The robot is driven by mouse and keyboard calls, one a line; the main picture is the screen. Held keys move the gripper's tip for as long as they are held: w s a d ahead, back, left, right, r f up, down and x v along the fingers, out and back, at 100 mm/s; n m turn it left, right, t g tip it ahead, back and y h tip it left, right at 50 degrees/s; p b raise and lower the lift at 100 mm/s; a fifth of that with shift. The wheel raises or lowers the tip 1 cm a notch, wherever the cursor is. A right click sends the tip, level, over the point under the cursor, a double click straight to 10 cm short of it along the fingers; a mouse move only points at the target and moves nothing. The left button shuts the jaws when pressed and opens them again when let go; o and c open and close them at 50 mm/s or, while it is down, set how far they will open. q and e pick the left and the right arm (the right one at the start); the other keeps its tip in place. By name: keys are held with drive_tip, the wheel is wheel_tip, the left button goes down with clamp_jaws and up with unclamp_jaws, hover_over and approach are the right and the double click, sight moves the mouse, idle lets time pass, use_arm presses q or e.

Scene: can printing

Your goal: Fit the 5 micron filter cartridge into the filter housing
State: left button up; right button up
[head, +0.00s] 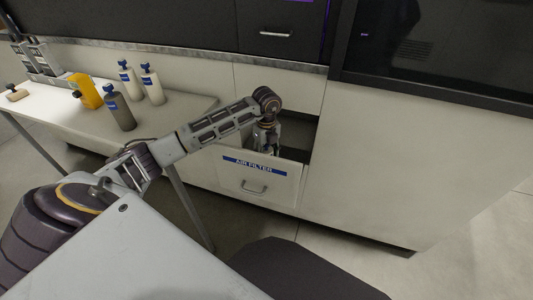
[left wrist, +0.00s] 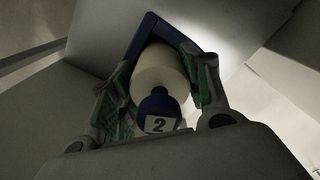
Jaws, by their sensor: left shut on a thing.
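A blue-edged holder (left wrist: 148,22), apparently the filter housing, surrounds the cartridge's far end; how deep the cartridge sits is hidden. In the head view my left gripper (head: 264,140) points down at the open drawer labelled "AIR FILTER" (head: 256,178); the drawer's inside is mostly hidden. No micron marking is readable on the held cartridge. My right gripper is not in view.
A table (head: 190,104) at the left holds two white bottles (head: 131,82) (head: 152,86), a grey bottle (head: 121,112) and a yellow device (head: 86,91). The cabinet front (head: 400,160) right of the drawer is flat. Floor (head: 335,240) is clear before it.

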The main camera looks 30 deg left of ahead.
use_arm(q)
drive_tip(key=shift+f, duration=0.1)
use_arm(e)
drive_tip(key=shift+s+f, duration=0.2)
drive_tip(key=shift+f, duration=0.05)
use_arm(q)
drive_tip(key=o, duration=1.1)
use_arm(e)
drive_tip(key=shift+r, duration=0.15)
use_arm(q)
drive_tip(key=shift+r, duration=0.2)
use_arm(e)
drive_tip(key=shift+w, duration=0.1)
use_arm(q)
drive_tip(key=shift+r, duration=0.7)
wheel_tip(320, 180, up, 11)
drive_tip(key=shift+f+p, duration=0.2)
drive_tip(key=shift+p, duration=0.85)
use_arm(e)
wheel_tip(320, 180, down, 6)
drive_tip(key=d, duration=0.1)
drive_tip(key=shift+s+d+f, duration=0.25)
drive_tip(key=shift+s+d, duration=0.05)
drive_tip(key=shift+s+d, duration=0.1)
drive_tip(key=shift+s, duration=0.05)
